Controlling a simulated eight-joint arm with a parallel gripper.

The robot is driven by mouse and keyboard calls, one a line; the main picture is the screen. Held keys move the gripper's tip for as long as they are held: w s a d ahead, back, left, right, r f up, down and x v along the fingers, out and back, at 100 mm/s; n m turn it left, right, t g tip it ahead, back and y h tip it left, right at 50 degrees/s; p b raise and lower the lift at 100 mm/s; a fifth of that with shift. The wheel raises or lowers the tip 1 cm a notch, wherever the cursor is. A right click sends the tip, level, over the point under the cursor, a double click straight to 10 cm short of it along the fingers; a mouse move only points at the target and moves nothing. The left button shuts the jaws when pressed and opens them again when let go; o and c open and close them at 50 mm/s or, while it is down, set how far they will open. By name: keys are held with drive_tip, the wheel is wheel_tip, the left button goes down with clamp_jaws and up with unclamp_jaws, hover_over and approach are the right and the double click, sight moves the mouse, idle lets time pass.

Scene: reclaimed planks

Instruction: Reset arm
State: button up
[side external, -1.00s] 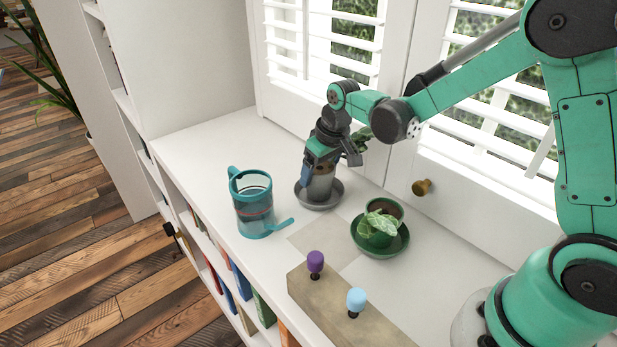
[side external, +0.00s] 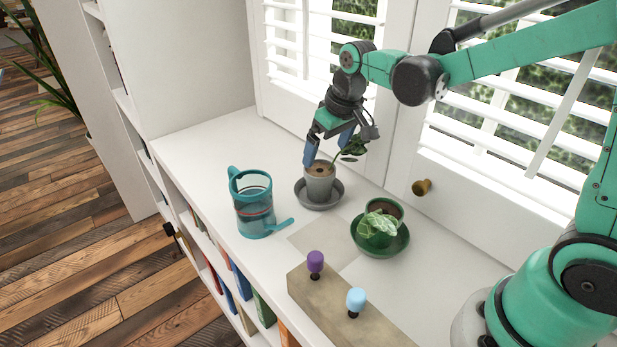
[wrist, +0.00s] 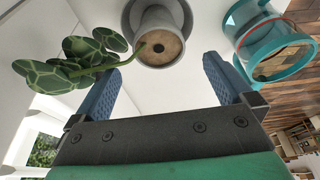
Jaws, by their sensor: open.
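My gripper (side external: 328,150) is open and empty, with its blue fingers just above a grey pot (side external: 319,186). The pot stands upright on a grey saucer (side external: 336,200) and holds soil and a leafy plant leaning to one side. In the wrist view my gripper (wrist: 165,88) has its fingers wide apart. The pot (wrist: 158,42) is ahead of the fingertips and apart from them. The plant's patterned leaves (wrist: 80,58) reach left, close to the left finger.
A teal watering can (side external: 253,205) with water stands left of the pot. A green pot on a green saucer (side external: 402,240) stands nearer my base. A block (side external: 350,318) with purple and light blue knobs is at the front.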

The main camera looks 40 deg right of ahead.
drive_tip(key=s+a+r+t, duration=0.2)
drive_tip(key=s+r+t, duration=0.1)
drive_tip(key=s, duration=0.8)
drive_tip(key=shift+t, duration=0.4)
drive_tip(key=shift+r, duration=0.1)
